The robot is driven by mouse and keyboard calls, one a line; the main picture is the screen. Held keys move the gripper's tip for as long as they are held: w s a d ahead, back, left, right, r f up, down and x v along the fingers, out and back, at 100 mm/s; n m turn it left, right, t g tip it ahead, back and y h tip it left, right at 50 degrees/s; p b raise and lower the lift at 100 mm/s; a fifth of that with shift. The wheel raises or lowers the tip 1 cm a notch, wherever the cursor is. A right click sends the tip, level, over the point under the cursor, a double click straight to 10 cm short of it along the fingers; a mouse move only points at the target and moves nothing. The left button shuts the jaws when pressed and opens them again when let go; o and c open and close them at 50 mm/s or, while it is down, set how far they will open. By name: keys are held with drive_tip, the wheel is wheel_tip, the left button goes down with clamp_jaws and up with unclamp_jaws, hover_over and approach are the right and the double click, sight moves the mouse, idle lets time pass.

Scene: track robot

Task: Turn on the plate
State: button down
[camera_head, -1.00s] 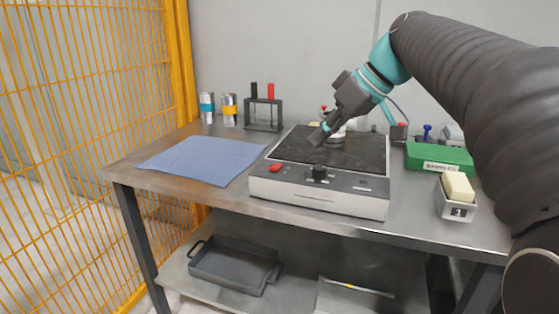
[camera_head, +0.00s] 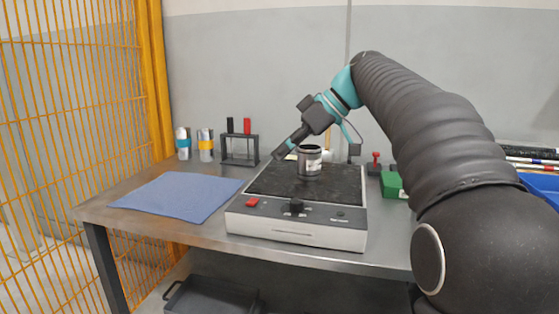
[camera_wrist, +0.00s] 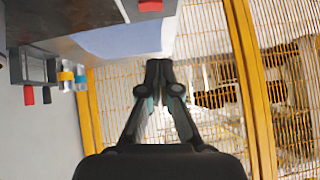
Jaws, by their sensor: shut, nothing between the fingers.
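The hot plate (camera_head: 345,231) is a white box with a dark speckled top, standing on the metal table. Its front panel has a red switch (camera_head: 252,202) at the left and a black knob (camera_head: 297,206) near the middle. A dark can with a pale label (camera_head: 309,163) stands on the plate's top. My gripper (camera_head: 279,153) is above the plate's back left part, left of the can and apart from the panel. In the wrist view my gripper (camera_wrist: 160,66) shows its fingers together and empty. The red switch also shows at that view's top edge (camera_wrist: 150,5).
A blue cloth (camera_head: 180,195) lies on the table left of the plate. Behind it stand two cans (camera_head: 205,145) and a black rack (camera_head: 240,150) with black and red items. A green box (camera_head: 392,186) is at the right. Yellow mesh fencing (camera_head: 70,130) borders the left.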

hover_over(249, 203)
drive_tip(key=d, duration=0.2)
wheel_tip(249, 203, down, 6)
drive_tip(key=shift+w+r+b, duration=0.1)
drive_tip(key=shift+b, duration=0.25)
wheel_tip(249, 203, down, 2)
drive_tip(key=shift+f, duration=0.15)
drive_tip(key=shift+s+f, duration=0.2)
drive_tip(key=shift+f, duration=0.55)
drive_tip(key=shift+f+b, duration=0.4)
drive_tip(key=shift+b, duration=0.6)
drive_tip(key=shift+r, duration=0.2)
